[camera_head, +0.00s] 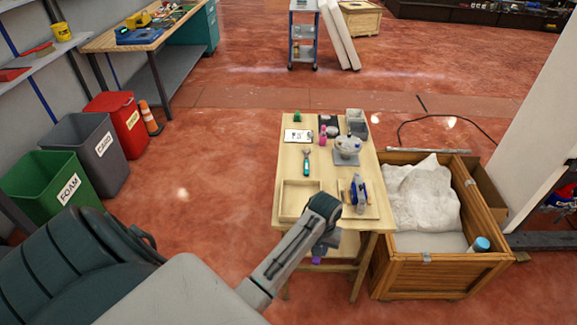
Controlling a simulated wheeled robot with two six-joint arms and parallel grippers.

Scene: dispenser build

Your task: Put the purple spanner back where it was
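A small purple thing (316,260) shows below the front edge of the wooden table (268,205). It is too small and too covered to tell whether it is the purple spanner, or whether it is held or lies on the lower shelf. A spanner-like tool with a teal handle (306,166) lies on the tabletop. One arm of mine comes in from the lower left, and its dark wrist hangs over the table's front edge. Its gripper (320,250) points down there, mostly hidden, and its fingers cannot be made out. My other gripper is out of view.
A shallow wooden tray (284,198) and a board with a blue tool (358,194) are at the table's front. A grey-based device (346,158) and small items stand behind. A wooden crate (440,272) with white padding adjoins the right side. Bins line the left; red floor between is clear.

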